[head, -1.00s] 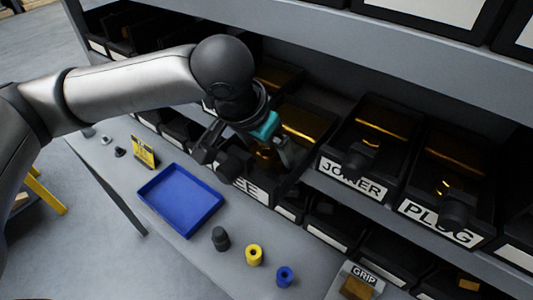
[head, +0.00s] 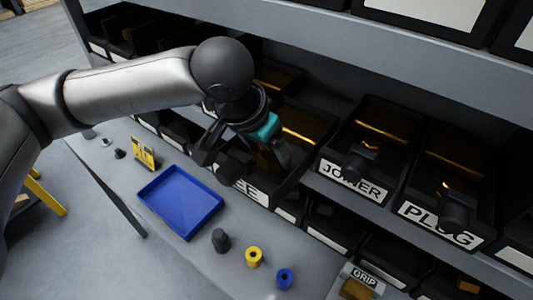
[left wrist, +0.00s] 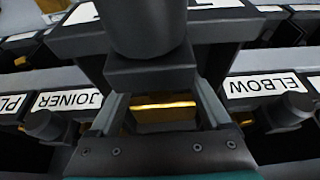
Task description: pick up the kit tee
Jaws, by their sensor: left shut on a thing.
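The kit tee is a dark grey-black piece (head: 236,166) at the front of the bin labelled TEE (head: 253,194), whose first letter is hidden. My left gripper (head: 245,156) reaches down over this bin from the left and is shut on the tee. In the left wrist view the tee's dark block and thick round stem (left wrist: 150,70) sit between the two fingers (left wrist: 158,108), close to the bin's front edge. The tee's far side is hidden. My right gripper does not show.
The JOINER bin (head: 347,180) and PLUG bin (head: 437,224) stand to the right, each with a dark part at its front. A blue tray (head: 180,201) lies on the grey worktop, with dark, yellow and blue small parts beside it. A shelf edge runs above the bins.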

